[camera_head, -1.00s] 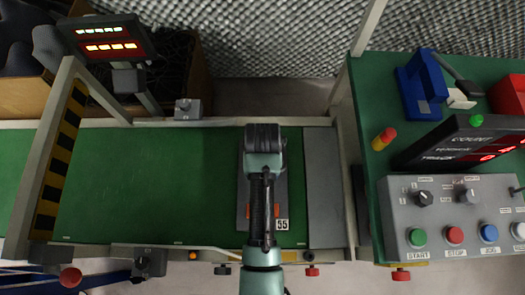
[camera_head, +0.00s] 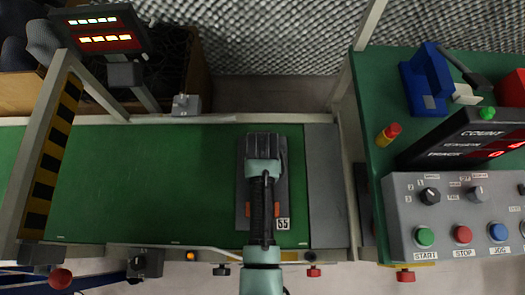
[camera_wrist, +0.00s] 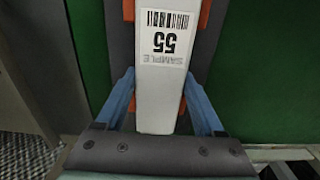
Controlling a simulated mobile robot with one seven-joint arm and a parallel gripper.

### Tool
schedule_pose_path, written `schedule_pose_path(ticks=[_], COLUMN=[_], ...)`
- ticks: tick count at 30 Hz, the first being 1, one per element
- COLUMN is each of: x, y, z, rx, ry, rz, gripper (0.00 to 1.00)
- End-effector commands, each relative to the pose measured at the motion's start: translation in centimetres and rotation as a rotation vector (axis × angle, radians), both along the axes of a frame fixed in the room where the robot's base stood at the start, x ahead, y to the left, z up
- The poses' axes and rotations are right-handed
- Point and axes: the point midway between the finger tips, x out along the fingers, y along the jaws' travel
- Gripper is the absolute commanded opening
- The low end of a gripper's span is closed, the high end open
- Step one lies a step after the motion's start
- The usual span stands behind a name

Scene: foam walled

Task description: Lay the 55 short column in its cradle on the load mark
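The 55 short column (camera_wrist: 160,90) is a white bar with a barcode label reading 55 in the wrist view. It lies lengthwise over its dark grey cradle (camera_wrist: 118,45), between orange pieces. The cradle (camera_head: 243,190) lies on the green belt in the head view, with a 55 tag at its lower right corner. My gripper (camera_wrist: 160,76) has one blue finger on each side of the column, tips very close to its sides. Whether they press on it is unclear. In the head view my gripper (camera_head: 263,150) is over the cradle and hides the column. No load mark is clearly visible.
The green belt (camera_head: 140,185) is clear left of the cradle, up to a striped post (camera_head: 48,155). A grey plate (camera_head: 325,185) lies to the right. Beyond stands a bench with a button panel (camera_head: 460,215), a count display (camera_head: 480,140) and a blue block (camera_head: 428,80).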

Motion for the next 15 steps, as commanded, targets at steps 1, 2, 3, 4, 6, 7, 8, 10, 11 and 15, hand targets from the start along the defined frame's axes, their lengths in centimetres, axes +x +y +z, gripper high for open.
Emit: schedule_pose_path(ticks=[1, 2, 3, 4, 6, 7, 8, 10, 11, 15], x=[-0.01, -0.02, -0.02, -0.02, -0.02, -0.02, -0.02, -0.02, -0.01, 0.03], y=[0.00, 0.00, 0.00, 0.00, 0.00, 0.00, 0.00, 0.00, 0.00, 0.00], z=[0.00, 0.00, 0.00, 0.00, 0.01, 0.01, 0.01, 0.01, 0.02, 0.65], rx=[0.000, 0.000, 0.000, 0.000, 0.000, 0.000, 0.000, 0.000, 0.000, 0.000], ry=[0.000, 0.000, 0.000, 0.000, 0.000, 0.000, 0.000, 0.000, 0.000, -0.002], rz=[0.000, 0.000, 0.000, 0.000, 0.000, 0.000, 0.000, 0.000, 0.000, 0.000], gripper=[0.81, 0.86, 0.94, 0.98, 0.98, 0.98, 0.98, 0.98, 0.98, 0.98])
